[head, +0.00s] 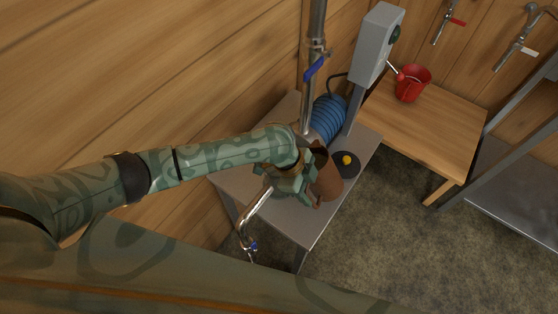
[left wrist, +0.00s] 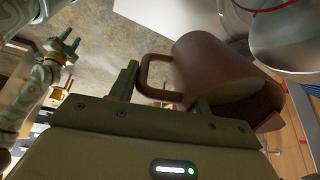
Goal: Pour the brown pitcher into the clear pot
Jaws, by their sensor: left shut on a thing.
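The brown pitcher (head: 328,182) is at the end of my left arm, over or on the small grey table. In the left wrist view the pitcher (left wrist: 205,62) shows its loop handle and its open mouth. My left gripper (head: 300,183) is shut on the pitcher at its handle side; its fingers (left wrist: 163,95) show below the handle. I cannot tell how far the pitcher tilts or what is inside. The clear pot is not plain in the head view; a shiny grey rounded vessel (left wrist: 285,38) at the wrist view's upper right may be it. My right gripper (left wrist: 63,48) shows with its fingers apart.
The grey table (head: 300,226) carries a blue coiled hose (head: 328,118), a black disc with a yellow knob (head: 346,160) and a metal pipe with a blue lever (head: 315,68). A wooden wall stands behind.

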